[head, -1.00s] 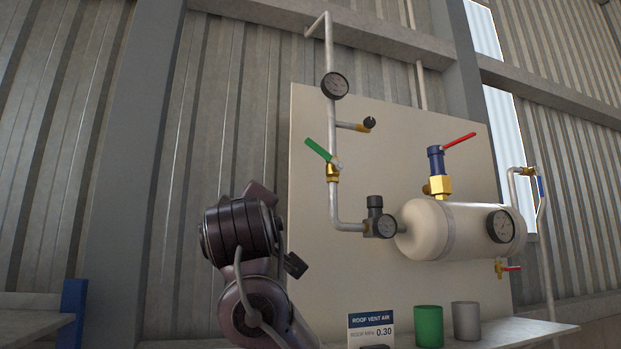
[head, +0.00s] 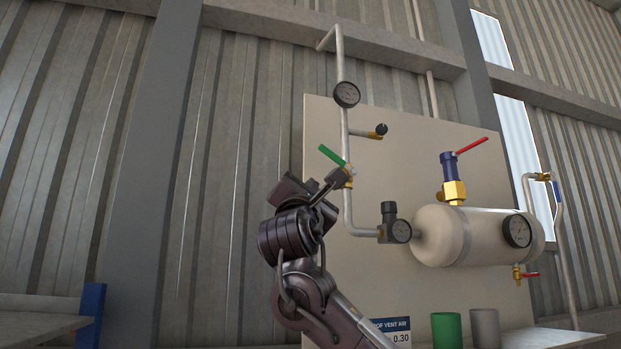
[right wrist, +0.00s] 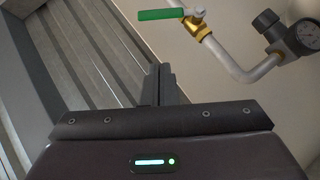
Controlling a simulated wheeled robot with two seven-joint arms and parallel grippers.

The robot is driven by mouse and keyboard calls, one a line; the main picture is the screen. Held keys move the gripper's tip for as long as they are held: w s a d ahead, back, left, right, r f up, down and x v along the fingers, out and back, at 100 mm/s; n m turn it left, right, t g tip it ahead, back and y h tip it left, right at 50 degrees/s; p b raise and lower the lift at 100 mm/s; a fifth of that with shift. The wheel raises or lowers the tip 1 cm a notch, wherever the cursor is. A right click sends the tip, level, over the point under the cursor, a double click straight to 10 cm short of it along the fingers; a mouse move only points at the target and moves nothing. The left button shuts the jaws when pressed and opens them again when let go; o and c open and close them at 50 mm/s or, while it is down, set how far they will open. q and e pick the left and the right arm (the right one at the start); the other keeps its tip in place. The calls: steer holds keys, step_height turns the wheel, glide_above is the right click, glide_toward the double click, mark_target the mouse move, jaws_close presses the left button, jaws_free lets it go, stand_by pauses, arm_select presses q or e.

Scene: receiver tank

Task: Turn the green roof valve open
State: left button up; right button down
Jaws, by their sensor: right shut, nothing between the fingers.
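The green roof valve's lever (head: 331,155) slants up and to the left from its brass body on the vertical pipe in the head view. In the right wrist view the green lever (right wrist: 161,14) lies nearly level at the top, left of the brass body (right wrist: 202,31). My right gripper (head: 338,177) is shut and empty, just below the lever in the head view, and it partly covers the brass body. In the right wrist view its closed fingertips (right wrist: 160,70) point up below the lever, with a visible gap between. My left gripper is not in view.
A gauge (head: 347,94) and a black-knobbed side branch (head: 381,130) sit above the valve. A regulator with a gauge (head: 400,230) is below. The cream tank (head: 440,233) and red-levered blue valve (head: 449,168) stand to the right. Green (head: 446,331) and grey cups stand lower right.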

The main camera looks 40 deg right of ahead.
mark_target(338, 160)
steer(key=w+d+r+p, duration=0.2)
steer(key=d+r+p, duration=0.3)
steer(key=r+p, duration=0.1)
steer(key=shift+w+d+r+p, duration=0.2)
steer(key=shift+d+r+p, duration=0.05)
steer(key=shift+r+p, duration=0.1)
steer(key=shift+w, duration=0.1)
